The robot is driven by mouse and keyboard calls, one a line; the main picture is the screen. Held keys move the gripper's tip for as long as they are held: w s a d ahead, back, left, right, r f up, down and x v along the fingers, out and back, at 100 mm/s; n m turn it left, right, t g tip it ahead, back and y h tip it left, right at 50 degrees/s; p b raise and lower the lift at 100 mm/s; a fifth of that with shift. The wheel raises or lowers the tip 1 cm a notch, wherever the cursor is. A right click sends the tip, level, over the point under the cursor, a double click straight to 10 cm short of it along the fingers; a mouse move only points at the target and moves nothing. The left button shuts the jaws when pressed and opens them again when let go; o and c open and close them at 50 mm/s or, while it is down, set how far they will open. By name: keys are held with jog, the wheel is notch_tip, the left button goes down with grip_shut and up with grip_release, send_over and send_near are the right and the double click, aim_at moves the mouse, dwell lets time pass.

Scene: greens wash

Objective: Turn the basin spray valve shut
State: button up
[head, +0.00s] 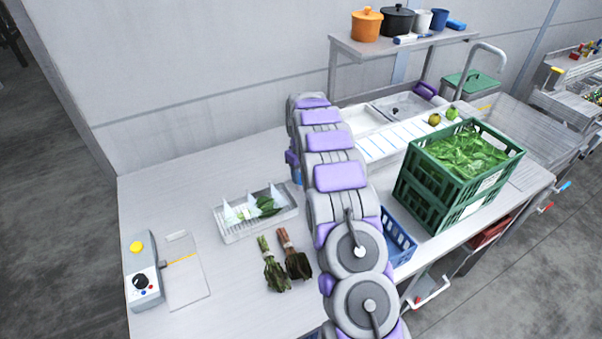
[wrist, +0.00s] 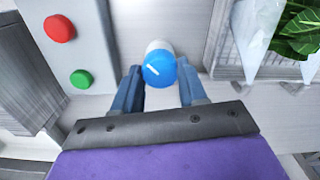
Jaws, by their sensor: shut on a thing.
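In the wrist view, a round blue knob (wrist: 158,70) with a white line across its face sits on a pale stem; I take it to be the basin spray valve. The white line is tilted, rising slightly to the right. My gripper (wrist: 161,84) has its two blue fingers on either side of the knob and is shut on it. The finger contact is partly hidden by the knob. The basin (head: 405,106) lies behind my arm at the back.
A panel with a red button (wrist: 60,28) and a green button (wrist: 80,79) is close left of the knob. A rack (head: 258,229) with leafy greens stands on the counter. A green crate (head: 428,210) and a blue basket (head: 402,247) are right of my arm.

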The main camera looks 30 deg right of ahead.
jog(key=shift+r+m+p, duration=0.1)
jog(key=shift+m+p, duration=0.3)
jog(key=m+p, duration=0.3)
jog(key=shift+r, duration=0.1)
jog(key=m+p, duration=0.3)
jog(key=m, duration=0.1)
jog(key=m+p, duration=0.3)
jog(key=m, duration=0.2)
jog(key=shift+w+m+p, duration=0.1)
jog(key=shift+m+p, duration=0.2)
jog(key=shift+m, duration=0.1)
jog(key=m+p, duration=0.2)
jog(key=m, duration=0.2)
jog(key=shift+m+p, duration=0.3)
jog(key=o, duration=1.1)
jog(key=shift+f, duration=0.2)
jog(key=shift+c, duration=0.2)
jog(key=shift+r, duration=0.1)
